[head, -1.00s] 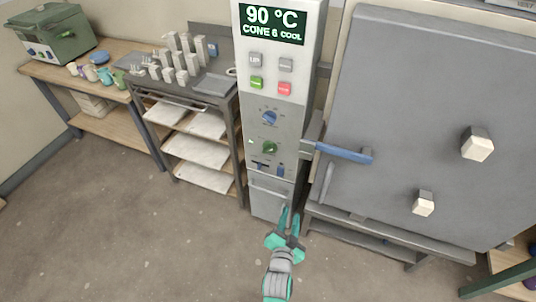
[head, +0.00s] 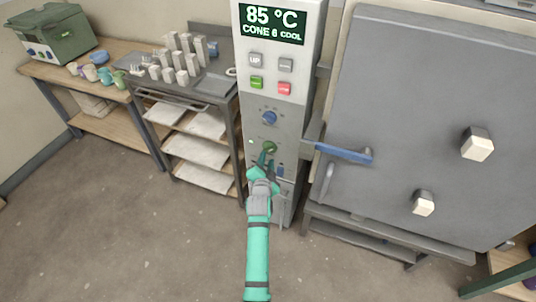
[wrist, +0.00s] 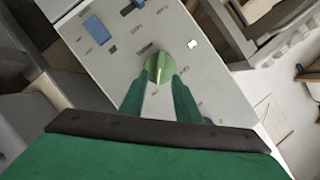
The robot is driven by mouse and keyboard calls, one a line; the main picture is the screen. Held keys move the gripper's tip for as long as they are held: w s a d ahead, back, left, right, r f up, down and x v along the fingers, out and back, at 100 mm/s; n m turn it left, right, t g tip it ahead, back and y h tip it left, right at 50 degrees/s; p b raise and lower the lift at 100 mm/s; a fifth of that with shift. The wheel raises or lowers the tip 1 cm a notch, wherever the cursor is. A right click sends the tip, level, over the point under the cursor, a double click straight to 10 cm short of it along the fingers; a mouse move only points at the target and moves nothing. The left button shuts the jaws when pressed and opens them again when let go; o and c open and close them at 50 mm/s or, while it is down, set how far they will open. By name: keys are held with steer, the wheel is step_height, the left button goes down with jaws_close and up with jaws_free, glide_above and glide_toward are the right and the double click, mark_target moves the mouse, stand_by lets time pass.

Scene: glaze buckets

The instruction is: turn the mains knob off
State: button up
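The tall grey control panel (head: 262,108) shows 85 °C and CONE 6 COOL. A green knob (head: 269,147) sits on its lower part, below a blue knob (head: 269,117). Which of them is labelled mains is too small to read. My gripper (head: 265,163) is at the panel, just below the green knob. In the wrist view, the green knob (wrist: 159,68) lies just beyond and between the two fingertips of my gripper (wrist: 158,84). The fingers are apart and nothing is held; I cannot tell if they touch the knob.
A grey kiln door (head: 415,110) with a blue handle (head: 343,153) stands right of the panel. A small blue switch (wrist: 97,29) is on the panel near the knob. A shelf rack (head: 197,152) stands to the left. The floor (head: 130,240) in front is clear.

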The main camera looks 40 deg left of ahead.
mark_target(268, 151)
steer(key=shift+x, duration=2.6)
jaws_close()
